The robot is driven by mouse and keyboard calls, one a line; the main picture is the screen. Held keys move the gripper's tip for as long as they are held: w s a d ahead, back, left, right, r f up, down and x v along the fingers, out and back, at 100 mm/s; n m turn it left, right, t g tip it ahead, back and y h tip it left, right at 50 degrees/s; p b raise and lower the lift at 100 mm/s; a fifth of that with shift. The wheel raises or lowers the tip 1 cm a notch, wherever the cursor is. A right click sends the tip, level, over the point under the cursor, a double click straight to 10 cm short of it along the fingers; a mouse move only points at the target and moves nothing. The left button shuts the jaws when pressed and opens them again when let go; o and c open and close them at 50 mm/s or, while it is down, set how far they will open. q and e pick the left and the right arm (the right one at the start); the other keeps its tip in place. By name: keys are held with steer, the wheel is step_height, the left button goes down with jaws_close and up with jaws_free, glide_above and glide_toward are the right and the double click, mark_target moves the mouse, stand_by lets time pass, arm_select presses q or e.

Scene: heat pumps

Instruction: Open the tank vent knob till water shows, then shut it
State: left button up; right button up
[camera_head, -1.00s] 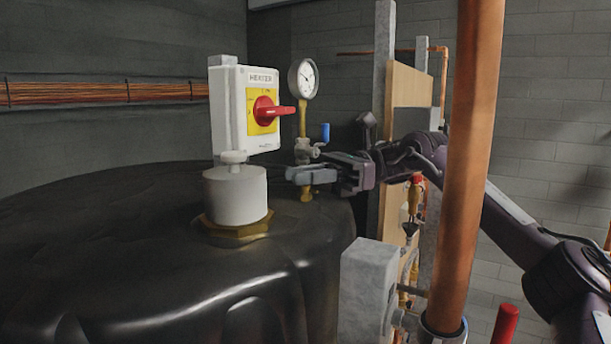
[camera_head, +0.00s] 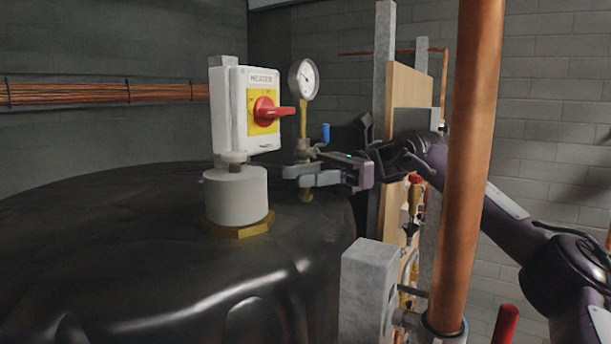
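The tank vent is a white cylinder (camera_head: 236,195) on a brass hex base (camera_head: 240,229), standing on top of the dark tank (camera_head: 130,270). A small white knob (camera_head: 234,158) sits on top of it. No water shows at the vent. My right gripper (camera_head: 294,176) comes in from the right, to the right of the vent and apart from it, at about the height of the cylinder's upper part. Its two fingers show separately and point left, with nothing seen between them. It partly covers the brass gauge fitting behind it. My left gripper is out of view.
Behind the vent stands a white switch box (camera_head: 229,108) with a red handle (camera_head: 274,112). A pressure gauge (camera_head: 303,79) and a blue-levered valve (camera_head: 325,133) rise behind my gripper. A thick copper pipe (camera_head: 470,150) crosses in front of my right arm.

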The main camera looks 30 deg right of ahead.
stand_by(0.3)
step_height(320, 180, up, 9)
steer(key=shift+r+b, duration=0.1)
steer(key=shift+b, duration=0.9)
step_height(320, 180, up, 11)
steer(key=p, duration=0.1)
stand_by(5.7)
